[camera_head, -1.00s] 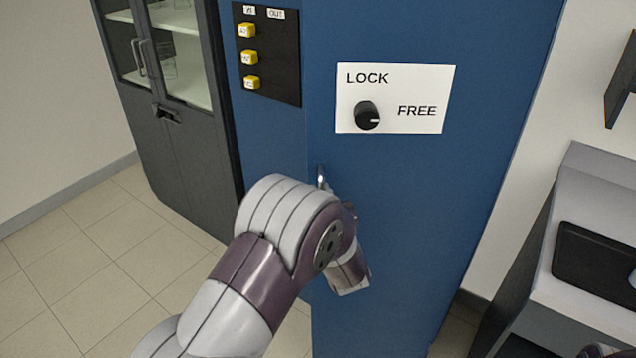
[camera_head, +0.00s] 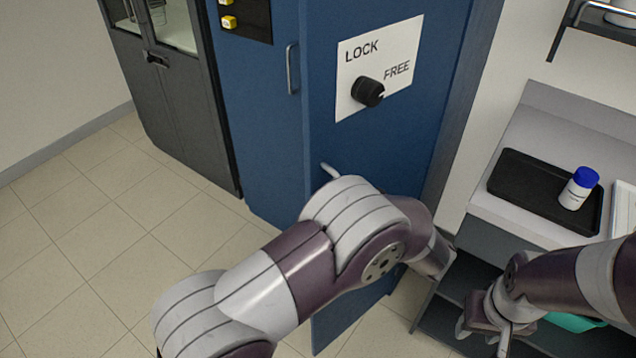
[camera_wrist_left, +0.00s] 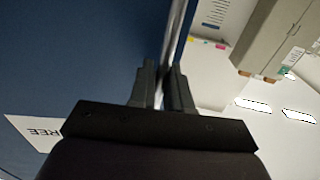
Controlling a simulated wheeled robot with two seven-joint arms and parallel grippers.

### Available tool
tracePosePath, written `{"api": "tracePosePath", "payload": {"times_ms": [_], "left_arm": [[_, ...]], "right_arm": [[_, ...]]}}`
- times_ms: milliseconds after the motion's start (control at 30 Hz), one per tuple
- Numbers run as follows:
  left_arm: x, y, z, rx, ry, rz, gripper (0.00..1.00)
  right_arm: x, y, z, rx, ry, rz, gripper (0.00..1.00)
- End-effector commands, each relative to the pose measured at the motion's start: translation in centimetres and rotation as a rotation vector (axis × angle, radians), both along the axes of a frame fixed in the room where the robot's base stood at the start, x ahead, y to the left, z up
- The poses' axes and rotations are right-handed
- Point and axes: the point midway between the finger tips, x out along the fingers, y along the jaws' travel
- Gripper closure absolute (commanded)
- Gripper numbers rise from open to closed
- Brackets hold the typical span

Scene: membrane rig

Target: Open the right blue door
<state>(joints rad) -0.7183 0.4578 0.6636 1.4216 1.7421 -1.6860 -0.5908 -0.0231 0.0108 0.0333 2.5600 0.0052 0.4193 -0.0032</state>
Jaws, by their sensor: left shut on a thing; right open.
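The right blue door (camera_head: 400,146) stands ajar, its left edge swung out from the cabinet front. It carries a white LOCK/FREE plate (camera_head: 402,52) with a black knob (camera_head: 368,91); its pointer direction is unclear. The door's metal handle (camera_head: 329,170) is mostly hidden behind my left arm. In the left wrist view, my left gripper (camera_wrist_left: 163,76) is shut on this handle (camera_wrist_left: 178,30), beside the blue door surface (camera_wrist_left: 75,60). My right gripper (camera_head: 484,335) is open and empty at the lower right, apart from the door.
The left blue door (camera_head: 259,120) is closed, with its own handle (camera_head: 291,68). A grey cabinet (camera_head: 170,95) stands at left. At right, a bench (camera_head: 540,122) holds a black tray (camera_head: 520,182) and a blue-capped bottle (camera_head: 579,188). Tiled floor (camera_head: 100,230) is clear at lower left.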

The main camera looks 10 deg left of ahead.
Motion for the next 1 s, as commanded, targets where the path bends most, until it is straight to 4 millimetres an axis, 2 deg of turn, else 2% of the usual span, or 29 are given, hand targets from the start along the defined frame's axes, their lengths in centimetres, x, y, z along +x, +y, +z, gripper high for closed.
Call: {"api": "tracePosePath", "payload": {"times_ms": [200,567,600,633,1000], "left_arm": [[-0.31,-1.08,0.04,0.002,0.0,-0.005,1.0],[-0.31,-1.19,0.04,0.001,0.0,-0.007,1.0],[-0.31,-1.19,0.04,0.001,0.0,-0.007,0.76],[-0.31,-1.19,0.04,0.0,-0.001,-0.007,0.71],[-0.19,-1.04,0.05,0.001,0.0,-0.007,0.71]], "right_arm": [[0.0,0.0,0.06,0.0,0.0,0.0,0.57],[-0.01,0.0,0.05,0.0,0.0,0.0,0.57],[-0.01,0.0,0.05,0.0,0.0,0.0,0.57],[-0.01,0.0,0.05,0.0,0.0,0.0,0.57],[0.0,0.0,0.13,0.0,0.0,0.0,0.57]]}}
